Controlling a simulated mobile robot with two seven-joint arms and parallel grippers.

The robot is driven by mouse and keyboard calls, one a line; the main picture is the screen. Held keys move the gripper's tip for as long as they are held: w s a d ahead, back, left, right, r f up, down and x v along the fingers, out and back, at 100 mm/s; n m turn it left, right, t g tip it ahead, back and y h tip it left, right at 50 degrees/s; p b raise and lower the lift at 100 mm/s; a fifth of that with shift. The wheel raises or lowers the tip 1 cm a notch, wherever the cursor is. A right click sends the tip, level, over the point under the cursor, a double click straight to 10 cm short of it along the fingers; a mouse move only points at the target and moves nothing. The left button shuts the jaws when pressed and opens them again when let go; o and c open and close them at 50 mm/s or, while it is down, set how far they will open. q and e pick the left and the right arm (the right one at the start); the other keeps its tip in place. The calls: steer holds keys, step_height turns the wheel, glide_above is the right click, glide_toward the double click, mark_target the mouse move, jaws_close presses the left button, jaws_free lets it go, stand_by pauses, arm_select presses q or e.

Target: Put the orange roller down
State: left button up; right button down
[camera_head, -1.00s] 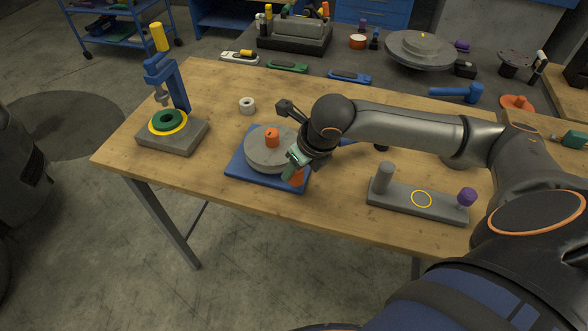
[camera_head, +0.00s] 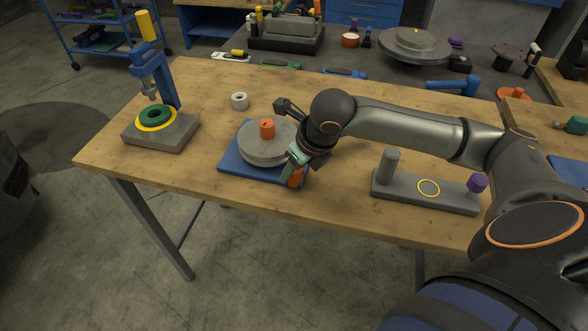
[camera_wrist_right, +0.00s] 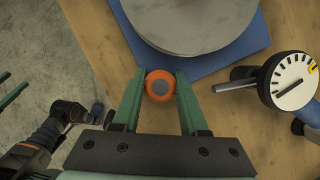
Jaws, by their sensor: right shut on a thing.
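My right gripper (camera_head: 291,171) is shut on the orange roller (camera_head: 296,178). In the right wrist view the roller (camera_wrist_right: 160,86) sits between the green fingertips (camera_wrist_right: 160,80), its round end with a grey centre facing the camera. It is beside the near right corner of the blue plate (camera_head: 232,167); I cannot tell whether it touches the bench. A grey disc (camera_head: 252,153) lies on the plate with another orange cylinder (camera_head: 267,128) upright on it. Green finger-like bars at the left edge of the wrist view may be my left gripper (camera_wrist_right: 12,93), cut off.
A blue press (camera_head: 160,80) on a grey base stands at the left of the wooden bench. A white ring (camera_head: 240,101) lies behind the plate. A grey block with a post (camera_head: 388,167) and purple knob is at right. A dial gauge (camera_wrist_right: 289,80) is beside the gripper.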

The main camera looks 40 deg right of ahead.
steer(key=shift+f, duration=0.15)
steer(key=shift+c, duration=2.2)
jaws_free()
steer(key=p+v, duration=0.2)
steer(key=v, duration=1)
steer(key=shift+r, duration=0.25)
steer(key=shift+w, duration=0.1)
